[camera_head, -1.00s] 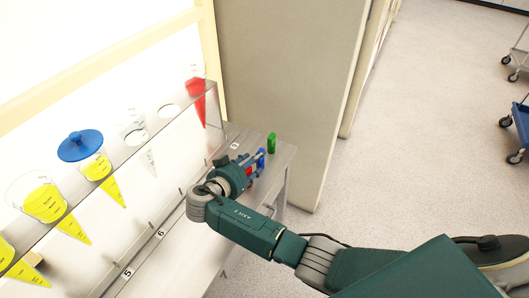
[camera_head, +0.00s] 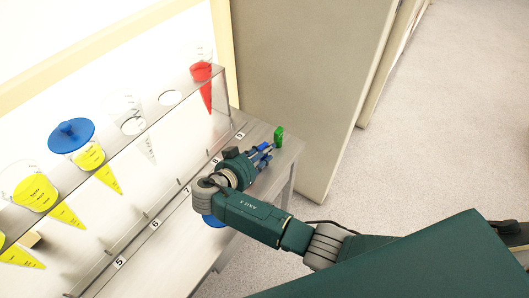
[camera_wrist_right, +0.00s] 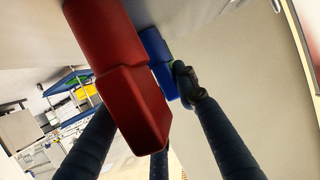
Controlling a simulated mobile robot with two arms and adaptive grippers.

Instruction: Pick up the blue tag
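The blue tag (camera_head: 265,146) stands near the right end of the lower counter, partly hidden by my right gripper (camera_head: 262,154). In the right wrist view the blue tag (camera_wrist_right: 156,62) shows behind a large red tag (camera_wrist_right: 118,80). My right gripper's fingers are spread, with the red tag close in front of the camera and overlapping one finger. One fingertip is at the blue tag's edge; I cannot tell whether it touches. A green tag (camera_head: 279,136) stands just beyond the blue one. My left gripper is not in view.
A raised shelf (camera_head: 150,132) holds cones with yellow and red juice (camera_head: 201,73), and a blue lid (camera_head: 71,135). Another blue round thing (camera_head: 212,220) lies partly under my right arm. A beige partition (camera_head: 295,80) stands behind the counter's right end.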

